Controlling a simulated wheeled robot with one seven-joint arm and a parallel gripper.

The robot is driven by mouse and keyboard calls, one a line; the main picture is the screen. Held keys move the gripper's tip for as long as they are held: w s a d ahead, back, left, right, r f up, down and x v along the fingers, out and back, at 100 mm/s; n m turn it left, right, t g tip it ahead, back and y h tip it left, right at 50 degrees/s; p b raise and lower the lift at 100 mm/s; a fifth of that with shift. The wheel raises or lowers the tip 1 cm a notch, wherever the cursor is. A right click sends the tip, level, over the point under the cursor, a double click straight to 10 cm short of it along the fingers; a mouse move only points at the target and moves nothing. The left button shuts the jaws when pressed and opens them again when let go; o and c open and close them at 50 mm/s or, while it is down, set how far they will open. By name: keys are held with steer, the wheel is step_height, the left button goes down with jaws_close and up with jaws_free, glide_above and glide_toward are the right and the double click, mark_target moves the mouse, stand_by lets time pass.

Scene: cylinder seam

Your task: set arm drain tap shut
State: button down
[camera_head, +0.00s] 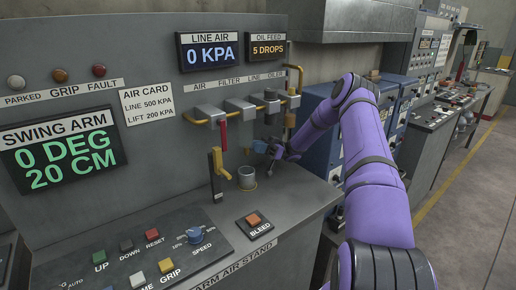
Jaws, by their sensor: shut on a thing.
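My purple arm reaches in from the right to the pipe assembly on the arm air stand. My gripper (268,149) is small in view, at the wall below the FILTER and LINE OILER labels. A grey cup (247,178) stands on the ledge just below and left of the gripper.
A red lever (223,135) and a yellow lever (217,160) stick out left of the gripper. Yellow pipework (292,100) runs beside the oiler. The line air display (209,52) reads 0 KPA. A button panel (150,258) and a BLEED button (253,220) lie in front.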

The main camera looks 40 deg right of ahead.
stand_by(0.4)
steer(key=c, duration=1.2)
jaws_free()
